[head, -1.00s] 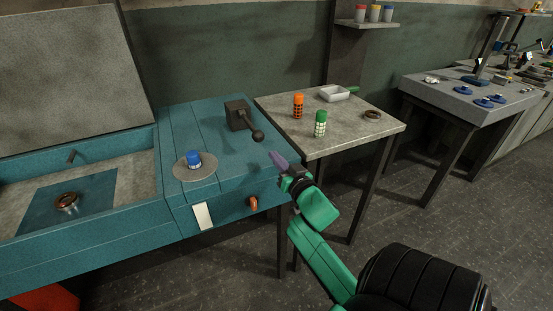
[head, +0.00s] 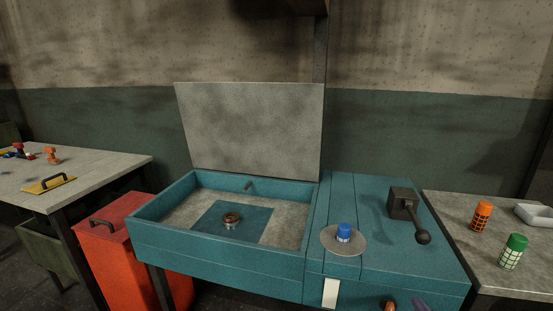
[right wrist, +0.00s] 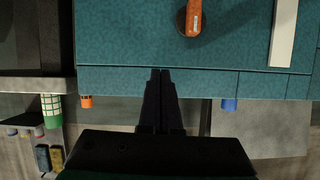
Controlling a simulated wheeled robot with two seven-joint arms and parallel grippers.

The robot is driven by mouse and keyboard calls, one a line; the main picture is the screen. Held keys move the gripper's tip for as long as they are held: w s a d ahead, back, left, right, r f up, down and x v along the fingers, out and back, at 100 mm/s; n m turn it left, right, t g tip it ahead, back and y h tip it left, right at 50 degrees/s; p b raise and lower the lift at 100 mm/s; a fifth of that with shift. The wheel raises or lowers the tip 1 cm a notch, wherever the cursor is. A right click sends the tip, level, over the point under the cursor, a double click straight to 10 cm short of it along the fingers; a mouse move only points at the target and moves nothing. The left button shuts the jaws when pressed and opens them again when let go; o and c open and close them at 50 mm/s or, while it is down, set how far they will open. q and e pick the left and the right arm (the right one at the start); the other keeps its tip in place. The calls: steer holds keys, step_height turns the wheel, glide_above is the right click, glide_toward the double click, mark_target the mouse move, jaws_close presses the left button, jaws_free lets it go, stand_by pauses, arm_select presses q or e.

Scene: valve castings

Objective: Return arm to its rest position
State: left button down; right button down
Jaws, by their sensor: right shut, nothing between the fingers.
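My right gripper (head: 420,304) shows only as a purple tip at the bottom edge of the head view, in front of the teal bench (head: 440,275). In the right wrist view its two dark fingers (right wrist: 160,75) are together with nothing between them. They lie in front of the bench's teal front (right wrist: 130,50), near an orange-brown handle (right wrist: 193,18); I cannot tell how far apart they are. The rest of my right arm is outside the head view. My left gripper is in neither view.
The bench's open basin (head: 285,277) holds a brown ring (head: 232,217). A blue-capped piece (head: 343,232) sits on a round plate, near a dark lever (head: 423,236). Orange (head: 481,217) and green (head: 513,252) canisters stand at right. A red bin (head: 125,235) stands left.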

steer(key=s+a+f+n+g+y, duration=0.55)
steer(key=s+a+f+g, duration=0.4)
steer(key=s+a, duration=0.5)
step_height(320, 180, down, 22)
steer(key=s+h, duration=0.1)
steer(key=s, duration=0.1)
steer(key=s+d+f+g, duration=0.1)
steer(key=s+f, duration=0.7)
steer(key=s+d+f+n+g, duration=0.1)
steer(key=s+d+f, duration=0.1)
steer(key=s+f, duration=0.5)
steer(key=shift+s+d+f, duration=0.25)
steer(key=shift+s+f, duration=0.15)
steer(key=shift+s, duration=0.8)
